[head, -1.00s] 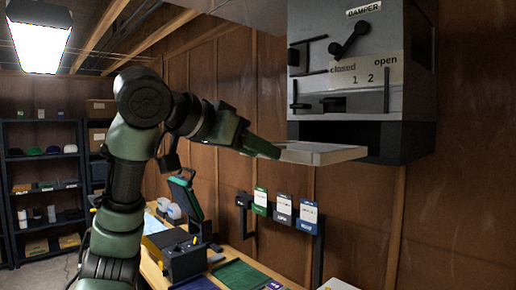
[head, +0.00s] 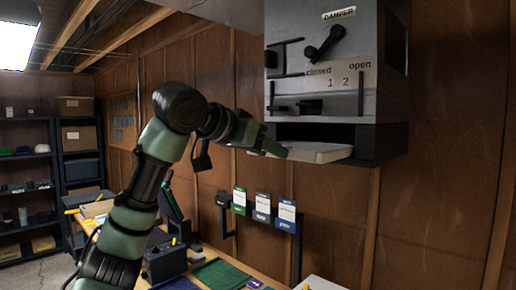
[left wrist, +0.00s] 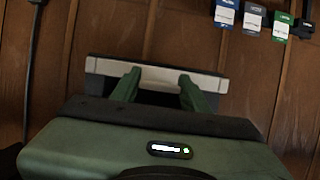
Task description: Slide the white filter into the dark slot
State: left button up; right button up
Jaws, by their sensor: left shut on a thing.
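The white filter (head: 322,153) is a flat, level slab at the dark slot (head: 315,132) under the grey damper cabinet (head: 318,90). Its near edge sticks out below the cabinet front; how deep its far part lies in the slot I cannot tell. My left gripper (head: 268,148) is shut on the filter's near left edge. My right gripper is not in view.
Several label cards (head: 262,208) hang on a dark rail on the wood wall below the cabinet. A workbench with a dark box (head: 165,262) and a green mat (head: 225,273) lies below. Shelves (head: 28,170) stand at the far left. Free air lies beneath the filter.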

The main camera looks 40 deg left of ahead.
aim_at(299, 146)
pick_arm(q)
jog(key=w, duration=0.2)
jog(key=w+p, duration=0.1)
jog(key=w, duration=0.1)
jog(key=shift+w+d+r, duration=0.1)
jog(key=shift+w+d, duration=0.05)
jog(key=shift+d, duration=0.05)
jog(key=w+p, duration=0.3)
jog(key=w, duration=0.2)
jog(key=shift+d, duration=0.2)
jog(key=shift+w+p, duration=0.35)
jog(key=shift+w, duration=0.45)
jog(key=shift+w+d, duration=0.1)
jog(key=shift+w, duration=0.75)
jog(key=shift+f, duration=0.25)
jog(key=shift+w, duration=0.1)
